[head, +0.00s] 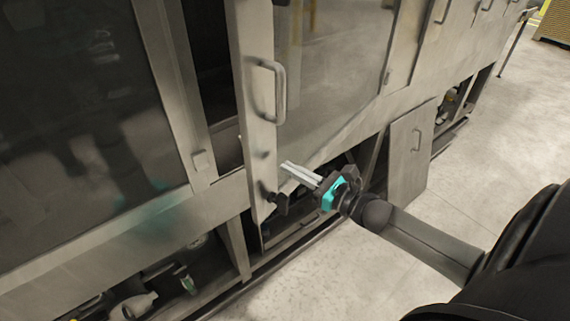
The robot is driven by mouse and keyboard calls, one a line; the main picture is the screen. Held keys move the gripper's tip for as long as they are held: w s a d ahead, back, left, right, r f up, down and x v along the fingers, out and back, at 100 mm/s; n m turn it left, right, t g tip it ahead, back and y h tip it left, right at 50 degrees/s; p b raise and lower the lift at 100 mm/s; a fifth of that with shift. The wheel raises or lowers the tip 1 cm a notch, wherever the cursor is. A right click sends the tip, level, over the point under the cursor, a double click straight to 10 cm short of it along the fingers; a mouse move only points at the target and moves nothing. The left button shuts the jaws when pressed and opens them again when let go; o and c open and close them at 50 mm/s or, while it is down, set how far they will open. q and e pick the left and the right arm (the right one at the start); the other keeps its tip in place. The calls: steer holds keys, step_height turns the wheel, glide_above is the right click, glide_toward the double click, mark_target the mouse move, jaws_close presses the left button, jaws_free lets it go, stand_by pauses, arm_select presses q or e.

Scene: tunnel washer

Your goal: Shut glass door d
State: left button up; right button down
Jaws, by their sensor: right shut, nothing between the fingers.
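A framed glass door (335,75) with a metal handle (279,92) stands slightly ajar, its left edge swung out from the machine frame. A dark gap shows to the left of that edge. No letter can be read on it, so I cannot tell whether it is door d. My right gripper (290,170) is shut and empty, below the handle, with its fingers pointing left near the lower part of the door. I cannot tell whether the fingertips touch it. My left gripper is not in view.
Another large glass panel (75,120) fills the left. Below, the machine's base is open with parts inside, and a lower panel (409,150) with a handle stands swung out at right. Pale floor (490,150) is clear on the right.

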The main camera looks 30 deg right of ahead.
steer(key=shift+x, duration=1.15)
